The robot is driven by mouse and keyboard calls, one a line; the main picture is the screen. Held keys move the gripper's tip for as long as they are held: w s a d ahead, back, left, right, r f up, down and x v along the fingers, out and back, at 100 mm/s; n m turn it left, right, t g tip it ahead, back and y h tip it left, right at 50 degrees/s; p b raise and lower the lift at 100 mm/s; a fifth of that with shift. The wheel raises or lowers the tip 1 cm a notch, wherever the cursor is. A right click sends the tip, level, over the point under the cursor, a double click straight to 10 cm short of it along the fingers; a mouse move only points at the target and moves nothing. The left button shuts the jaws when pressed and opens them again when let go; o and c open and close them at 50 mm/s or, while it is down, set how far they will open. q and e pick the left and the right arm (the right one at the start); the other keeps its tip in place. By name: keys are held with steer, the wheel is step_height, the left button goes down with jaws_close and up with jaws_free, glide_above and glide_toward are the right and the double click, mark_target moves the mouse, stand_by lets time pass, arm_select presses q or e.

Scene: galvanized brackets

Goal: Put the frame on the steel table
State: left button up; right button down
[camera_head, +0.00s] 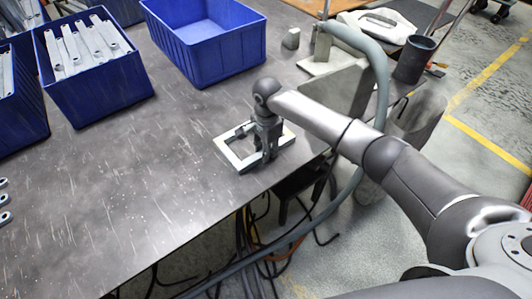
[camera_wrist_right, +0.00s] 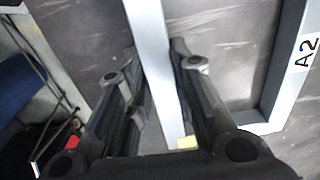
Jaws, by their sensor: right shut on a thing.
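The frame (camera_head: 232,160) is a light grey rectangular piece with an open middle. It is at the right front part of the dark steel table (camera_head: 130,190), close to the edge. My right gripper (camera_head: 268,152) is shut on one bar of the frame. In the right wrist view the bar (camera_wrist_right: 150,50) passes between the two fingers (camera_wrist_right: 160,95), and another side carries an "A2" label (camera_wrist_right: 306,52). The frame looks flat and at or very near the tabletop; I cannot tell whether it touches. My left gripper is not in view.
An empty blue bin (camera_head: 205,50) stands behind the frame, and a blue bin of brackets (camera_head: 95,75) is at the back left. A grey hose (camera_head: 380,95) and a dark cup (camera_head: 414,58) are to the right. The table's middle is clear.

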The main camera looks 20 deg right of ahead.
steer(key=shift+r, duration=0.1)
steer(key=c, duration=1.3)
jaws_free()
steer(key=shift+o, duration=0.2)
step_height(320, 180, up, 12)
steer(key=p, duration=0.1)
steer(key=shift+s, duration=0.2)
